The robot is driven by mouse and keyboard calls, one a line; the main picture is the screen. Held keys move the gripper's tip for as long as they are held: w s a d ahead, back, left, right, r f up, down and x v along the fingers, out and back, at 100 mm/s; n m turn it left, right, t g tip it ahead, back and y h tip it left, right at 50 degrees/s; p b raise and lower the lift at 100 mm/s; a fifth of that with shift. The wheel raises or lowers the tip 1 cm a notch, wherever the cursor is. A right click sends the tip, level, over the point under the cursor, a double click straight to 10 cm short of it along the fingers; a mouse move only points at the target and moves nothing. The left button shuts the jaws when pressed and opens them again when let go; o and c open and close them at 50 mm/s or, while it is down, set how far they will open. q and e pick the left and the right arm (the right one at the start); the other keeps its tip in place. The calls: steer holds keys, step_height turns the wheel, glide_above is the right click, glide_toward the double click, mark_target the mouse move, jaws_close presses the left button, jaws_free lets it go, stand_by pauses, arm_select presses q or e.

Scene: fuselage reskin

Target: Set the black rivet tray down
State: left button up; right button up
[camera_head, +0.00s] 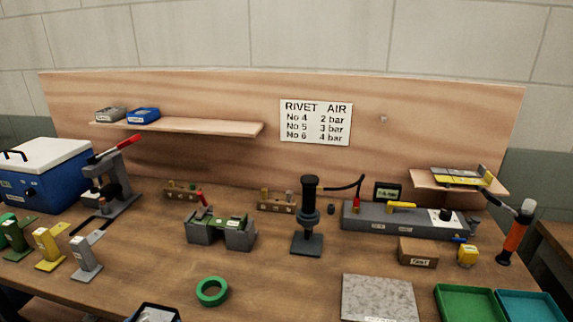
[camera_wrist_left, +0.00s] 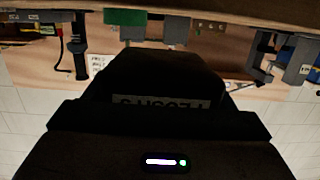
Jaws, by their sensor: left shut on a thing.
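The black rivet tray (camera_head: 147,307) shows at the bottom edge of the head view, left of centre, mostly cut off by the frame. Its dark rim has a pale edge, and something light grey is inside. My left gripper (camera_wrist_left: 158,130) fills the middle of the left wrist view as a dark mass, with the scene upside down behind it. A labelled dark shape sits in front of it; the fingertips cannot be made out. The left gripper is shut on the tray. My right gripper is in neither view.
A green ring (camera_head: 212,292) lies near the tray, and a grey speckled plate (camera_head: 379,299) lies to the right. Green (camera_head: 468,304) and teal (camera_head: 532,306) trays stand at front right. Bare bench (camera_head: 275,280) shows between the ring and plate. Coloured stands (camera_head: 48,250) line the left.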

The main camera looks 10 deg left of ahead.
arm_select(q)
steer(key=shift+n+y, duration=0.3)
steer(key=shift+y, duration=0.1)
steer(key=d, duration=0.1)
steer(key=d+f, duration=0.1)
steer(key=d, duration=0.2)
steer(key=shift+w+d+f, duration=0.1)
steer(key=shift+f, duration=0.2)
steer(key=w+d+r, duration=0.1)
steer(key=w+d, duration=0.1)
steer(key=d, duration=0.5)
steer(key=shift+d, duration=0.25)
